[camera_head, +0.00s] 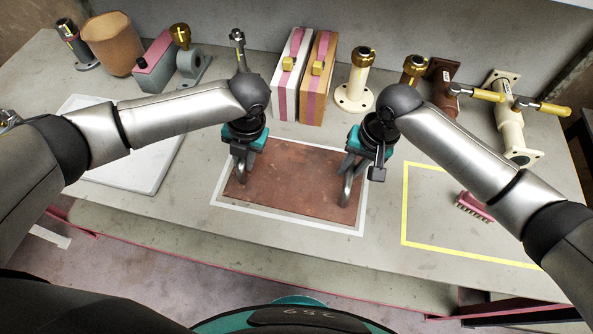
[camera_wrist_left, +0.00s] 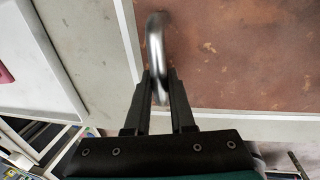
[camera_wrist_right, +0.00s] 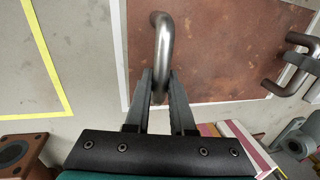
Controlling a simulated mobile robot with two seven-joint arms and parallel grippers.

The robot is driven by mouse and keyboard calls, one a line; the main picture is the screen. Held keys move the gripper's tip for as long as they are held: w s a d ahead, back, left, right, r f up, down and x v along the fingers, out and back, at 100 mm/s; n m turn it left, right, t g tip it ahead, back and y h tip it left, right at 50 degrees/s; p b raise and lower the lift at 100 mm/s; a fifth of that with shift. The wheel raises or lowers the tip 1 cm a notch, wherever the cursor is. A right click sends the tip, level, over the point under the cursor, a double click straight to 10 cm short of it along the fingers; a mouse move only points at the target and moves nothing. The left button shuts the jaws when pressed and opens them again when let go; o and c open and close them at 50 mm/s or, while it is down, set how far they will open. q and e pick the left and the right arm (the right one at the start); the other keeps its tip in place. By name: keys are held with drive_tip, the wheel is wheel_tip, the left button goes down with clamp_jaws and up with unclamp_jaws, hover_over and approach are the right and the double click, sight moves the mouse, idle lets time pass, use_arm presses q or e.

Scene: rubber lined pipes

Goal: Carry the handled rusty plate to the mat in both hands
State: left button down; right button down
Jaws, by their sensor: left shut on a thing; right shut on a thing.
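The rusty plate (camera_head: 290,183) is a flat brown rectangle inside a white outline on the table, and seems to lie flat there. It has a metal bar handle near each end. My left gripper (camera_head: 242,165) is shut on the left handle (camera_wrist_left: 155,45), seen between its fingers in the left wrist view. My right gripper (camera_head: 352,172) is shut on the right handle (camera_wrist_right: 162,40), seen between its fingers in the right wrist view. A pale flat mat (camera_head: 150,180) lies at the left of the table, partly hidden by my left arm.
A yellow outline (camera_head: 404,205) is at the right, with a pink brush (camera_head: 474,206) inside. Two upright cases (camera_head: 302,85), a cream flanged pipe (camera_head: 355,85) and other pipe parts stand along the back. An orange-brown pot (camera_head: 112,45) stands at the back left.

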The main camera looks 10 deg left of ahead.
use_arm(q)
drive_tip(key=shift+r, duration=0.2)
use_arm(e)
drive_tip(key=shift+w+r, duration=0.1)
drive_tip(key=shift+r, duration=0.1)
